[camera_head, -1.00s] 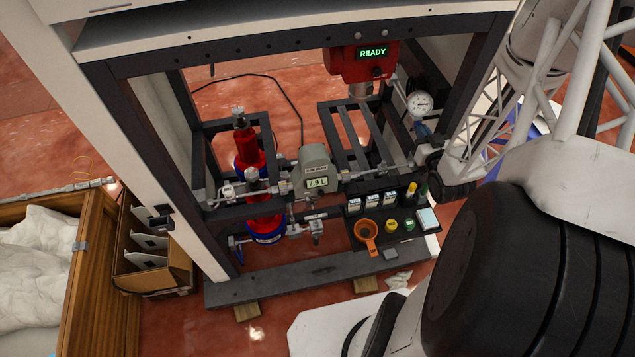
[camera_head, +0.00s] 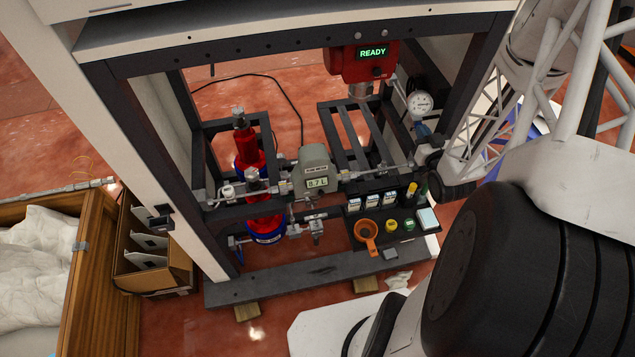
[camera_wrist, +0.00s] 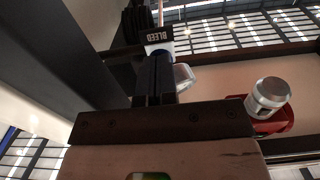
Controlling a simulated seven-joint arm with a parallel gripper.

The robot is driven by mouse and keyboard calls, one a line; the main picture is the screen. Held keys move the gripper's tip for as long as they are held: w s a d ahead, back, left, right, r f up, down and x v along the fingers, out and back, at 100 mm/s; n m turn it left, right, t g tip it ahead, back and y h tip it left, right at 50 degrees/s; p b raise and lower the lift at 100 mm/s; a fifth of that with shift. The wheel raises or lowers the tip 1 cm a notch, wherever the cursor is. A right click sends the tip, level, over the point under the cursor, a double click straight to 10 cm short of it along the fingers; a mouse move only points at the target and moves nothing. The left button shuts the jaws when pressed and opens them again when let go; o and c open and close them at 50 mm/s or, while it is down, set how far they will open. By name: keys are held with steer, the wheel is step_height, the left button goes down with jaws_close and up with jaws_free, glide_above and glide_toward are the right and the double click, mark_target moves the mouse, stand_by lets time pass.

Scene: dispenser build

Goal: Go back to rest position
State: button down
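My gripper (camera_wrist: 155,78) shows in the wrist view as two dark fingers side by side, with no clear gap between them. Nothing is clearly held. A dark block with a white "BLEED" label (camera_wrist: 159,37) appears just past the fingertips; I cannot tell whether they touch it. A clear knob-like piece (camera_wrist: 184,77) is right beside the fingers. In the head view my gripper cannot be made out. The dispenser frame (camera_head: 300,272) stands at centre, with a grey meter (camera_head: 316,168) reading 8.7 L and a red unit (camera_head: 362,62) showing READY.
Red and blue cylinders (camera_head: 250,150) and pipework fill the frame's left side. A black tray (camera_head: 378,240) holds an orange funnel (camera_head: 366,232) and small caps. A pressure gauge (camera_head: 420,103) is at right. A cardboard box (camera_head: 150,265) and wooden crate (camera_head: 95,285) stand at left.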

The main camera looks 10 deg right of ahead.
steer(key=shift+s, duration=0.1)
stand_by(0.6)
steer(key=shift+s, duration=0.65)
steer(key=shift+w, duration=0.65)
stand_by(4.8)
steer(key=shift+s, duration=0.7)
stand_by(0.5)
